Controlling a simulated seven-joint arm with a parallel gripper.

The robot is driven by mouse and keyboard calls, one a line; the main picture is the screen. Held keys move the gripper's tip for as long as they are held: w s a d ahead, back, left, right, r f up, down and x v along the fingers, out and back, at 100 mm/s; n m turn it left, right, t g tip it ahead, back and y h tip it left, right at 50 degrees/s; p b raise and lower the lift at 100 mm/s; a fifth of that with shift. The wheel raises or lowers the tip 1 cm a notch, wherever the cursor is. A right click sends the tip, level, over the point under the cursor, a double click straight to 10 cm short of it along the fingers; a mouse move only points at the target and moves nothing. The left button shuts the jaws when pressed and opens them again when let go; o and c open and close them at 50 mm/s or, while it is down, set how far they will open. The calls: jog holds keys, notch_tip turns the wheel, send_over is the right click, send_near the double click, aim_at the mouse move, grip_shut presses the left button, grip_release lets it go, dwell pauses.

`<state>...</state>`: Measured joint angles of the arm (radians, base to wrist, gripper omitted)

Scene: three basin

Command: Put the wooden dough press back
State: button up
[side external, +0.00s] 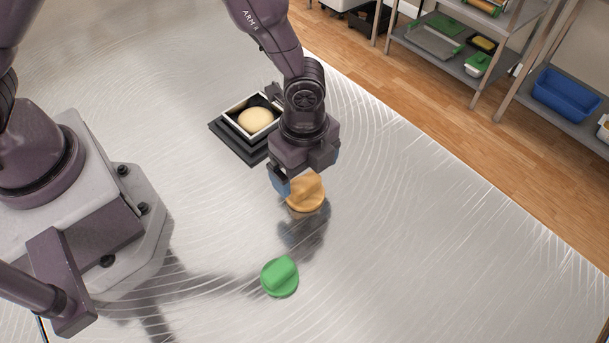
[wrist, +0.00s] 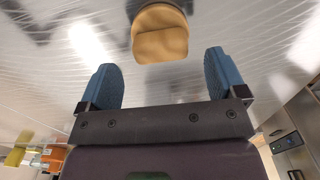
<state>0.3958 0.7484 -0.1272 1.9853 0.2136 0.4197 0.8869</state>
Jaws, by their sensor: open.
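The wooden dough press (side external: 306,193), a round tan disc with a raised grip, is on the metal table just below my gripper (side external: 308,176) in the side view. In the wrist view the press (wrist: 160,36) shows at the top middle, ahead of the blue fingertips and not between them. My gripper (wrist: 160,75) is open with nothing between its fingers. Part of the press's far side is hidden by my gripper in the side view.
A square dark-framed basin (side external: 228,141) with pale dough (side external: 257,119) sits behind my gripper, to the left. A green press (side external: 279,277) stands nearer the camera. The table to the right is clear. Shelves (side external: 455,62) stand beyond the table at upper right.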

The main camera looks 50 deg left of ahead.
aim_at(305, 180)
jog(key=a+r+n+t, duration=0.1)
jog(key=a+r+n, duration=0.15)
jog(key=r, duration=0.65)
jog(key=a+r+n+t, duration=0.15)
jog(key=a+r, duration=0.25)
jog(key=r, duration=0.5)
jog(key=s+a+r+n+t, duration=0.3)
jog(key=s+a+r+n, duration=0.8)
jog(key=n, duration=0.3)
jog(key=shift+s+a+r, duration=0.15)
jog(key=shift+s, duration=0.7)
